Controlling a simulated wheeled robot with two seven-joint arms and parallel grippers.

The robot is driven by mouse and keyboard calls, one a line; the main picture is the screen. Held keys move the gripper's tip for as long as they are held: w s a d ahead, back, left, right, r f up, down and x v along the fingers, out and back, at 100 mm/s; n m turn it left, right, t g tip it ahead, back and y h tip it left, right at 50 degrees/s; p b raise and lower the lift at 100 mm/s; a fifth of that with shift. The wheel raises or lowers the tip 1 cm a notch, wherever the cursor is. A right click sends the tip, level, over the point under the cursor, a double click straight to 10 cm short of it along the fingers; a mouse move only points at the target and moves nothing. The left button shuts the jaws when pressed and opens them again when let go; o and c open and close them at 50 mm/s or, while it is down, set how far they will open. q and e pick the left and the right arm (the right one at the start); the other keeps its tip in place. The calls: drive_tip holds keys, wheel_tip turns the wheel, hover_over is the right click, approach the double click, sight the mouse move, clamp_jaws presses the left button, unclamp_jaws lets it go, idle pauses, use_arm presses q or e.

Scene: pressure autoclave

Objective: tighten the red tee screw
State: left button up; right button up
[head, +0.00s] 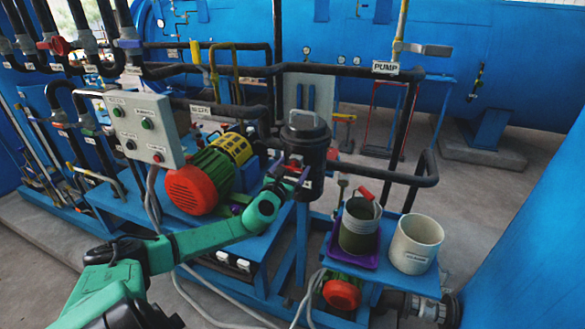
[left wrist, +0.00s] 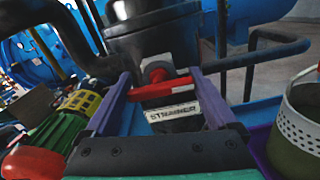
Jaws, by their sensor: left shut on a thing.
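The red tee screw (left wrist: 162,88) sits on the front of the black strainer (left wrist: 158,38), below its lid, in the left wrist view. Its red crossbar lies nearly level, with the right end slightly higher. My left gripper (left wrist: 165,98) has its two purple fingers at the ends of the crossbar and is shut on it. In the head view the left gripper (head: 294,179) is at the front of the strainer (head: 305,145), and the screw is mostly hidden there. A white STRAINER label (left wrist: 175,113) shows just below the bar. My right gripper is not in view.
A red-and-green motor (head: 200,180) and grey control box (head: 140,128) stand left of the strainer. A green bucket (head: 358,228) in a purple tray and a white bucket (head: 416,243) stand to the right. A black pipe (head: 395,177) runs right of the strainer.

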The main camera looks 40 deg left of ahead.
use_arm(q)
drive_tip(key=o, duration=1)
drive_tip(key=shift+s+d, duration=0.1)
drive_tip(key=shift+s, duration=0.4)
drive_tip(key=v, duration=0.4)
drive_tip(key=shift+s+d+p, duration=0.15)
drive_tip(key=shift+s+p, duration=0.1)
drive_tip(key=shift+p, duration=0.1)
drive_tip(key=p, duration=0.4)
approach(290, 171)
drive_tip(key=v, duration=0.3)
drive_tip(key=shift+w+d, duration=0.1)
drive_tip(key=shift+w, duration=0.1)
